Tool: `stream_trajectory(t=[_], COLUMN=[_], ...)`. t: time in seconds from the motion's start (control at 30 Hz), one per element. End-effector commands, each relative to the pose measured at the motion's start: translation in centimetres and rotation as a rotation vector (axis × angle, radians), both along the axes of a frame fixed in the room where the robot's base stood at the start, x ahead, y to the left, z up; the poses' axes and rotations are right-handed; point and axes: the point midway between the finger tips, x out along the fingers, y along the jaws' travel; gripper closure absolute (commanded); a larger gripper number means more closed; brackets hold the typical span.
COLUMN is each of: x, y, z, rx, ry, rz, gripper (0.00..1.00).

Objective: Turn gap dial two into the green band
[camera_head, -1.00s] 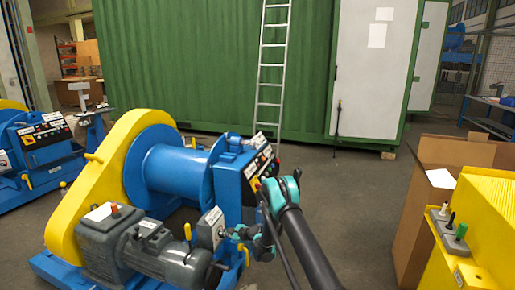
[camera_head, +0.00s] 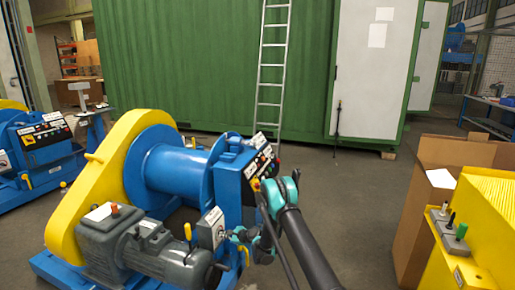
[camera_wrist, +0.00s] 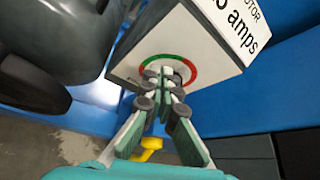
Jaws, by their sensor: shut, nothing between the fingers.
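A dial with a red and green ring (camera_wrist: 188,64) sits on the pale face of a small box (camera_wrist: 120,60) in the wrist view. My gripper (camera_wrist: 165,74) is shut, with its fingertips together in front of the dial's middle. The fingers hide any pointer, so its position against the green band cannot be seen. I cannot tell whether the tips touch the dial. No number two shows on it. In the head view the box (camera_head: 211,227) stands at the near end of the blue winch, with my gripper (camera_head: 238,236) at its right side.
A grey motor (camera_head: 138,250) lies left of the box. A yellow handle (camera_wrist: 148,146) shows below my fingers. A control panel (camera_head: 258,165) rises behind my arm.

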Motion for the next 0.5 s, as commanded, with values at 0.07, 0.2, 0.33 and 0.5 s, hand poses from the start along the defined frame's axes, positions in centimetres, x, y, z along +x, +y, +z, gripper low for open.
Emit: stream_trajectory(t=[0.07, 0.2, 0.33, 0.5], x=[-0.2, -0.4, -0.6, -1.2], y=[0.1, 0.0, -0.8, -2.4], z=[0.2, 0.4, 0.3, 0.3], rx=[0.0, 0.0, -0.001, 0.0], ry=[0.0, 0.0, 0.0, 0.001], rz=[0.0, 0.0, -0.001, -0.001], gripper=[1.0, 1.0, 1.0, 1.0])
